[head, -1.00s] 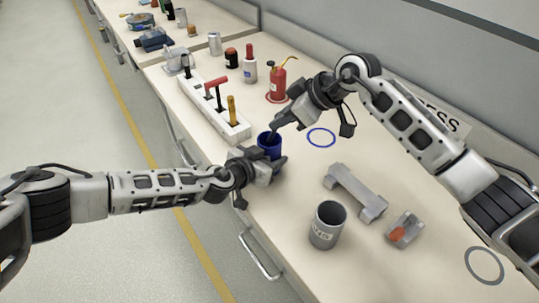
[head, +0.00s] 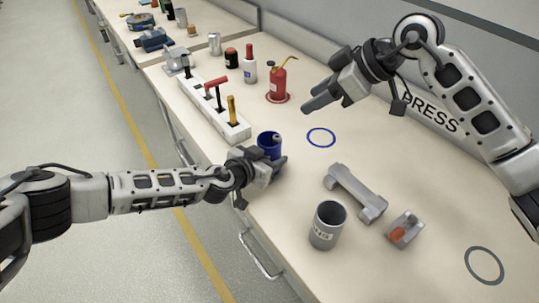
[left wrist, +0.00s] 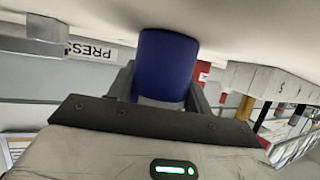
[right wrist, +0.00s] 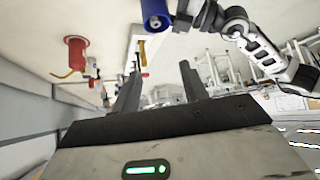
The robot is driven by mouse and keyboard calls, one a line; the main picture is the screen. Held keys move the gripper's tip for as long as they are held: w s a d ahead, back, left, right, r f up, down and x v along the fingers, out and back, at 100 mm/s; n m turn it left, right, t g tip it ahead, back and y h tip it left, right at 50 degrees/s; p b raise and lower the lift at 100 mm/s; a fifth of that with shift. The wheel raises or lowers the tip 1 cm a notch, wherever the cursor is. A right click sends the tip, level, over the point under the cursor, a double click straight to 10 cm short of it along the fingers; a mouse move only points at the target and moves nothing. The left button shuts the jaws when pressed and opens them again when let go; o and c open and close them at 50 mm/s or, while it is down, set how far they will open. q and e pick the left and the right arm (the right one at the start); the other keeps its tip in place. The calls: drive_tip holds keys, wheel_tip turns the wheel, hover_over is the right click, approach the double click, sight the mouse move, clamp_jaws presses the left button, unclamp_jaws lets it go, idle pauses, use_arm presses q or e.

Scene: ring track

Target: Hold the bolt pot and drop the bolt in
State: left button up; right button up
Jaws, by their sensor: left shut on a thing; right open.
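The blue bolt pot (head: 268,142) stands upright at the near edge of the bench. It also shows in the left wrist view (left wrist: 167,62) and, from its open end, in the right wrist view (right wrist: 153,8). My left gripper (head: 272,168) is shut on the pot, with a finger on either side. The grey bolt (head: 278,139) is in the pot, its end showing at the mouth; its lower part is hidden. My right gripper (head: 310,97) is open and empty, above the bench to the right of the pot and clear of it.
A blue ring mark (head: 321,137) lies bare beside the pot. A socket rack with tools (head: 205,110) stands close behind it; a red oil can (head: 278,82) is farther back. A grey cup (head: 327,225), a grey bracket (head: 354,192) and a small block (head: 405,230) are nearer.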

idle(0.3)
use_arm(q)
drive_tip(key=o, duration=1)
drive_tip(key=shift+a, duration=0.1)
drive_tip(key=v, duration=1.2)
drive_tip(key=shift+s, duration=0.1)
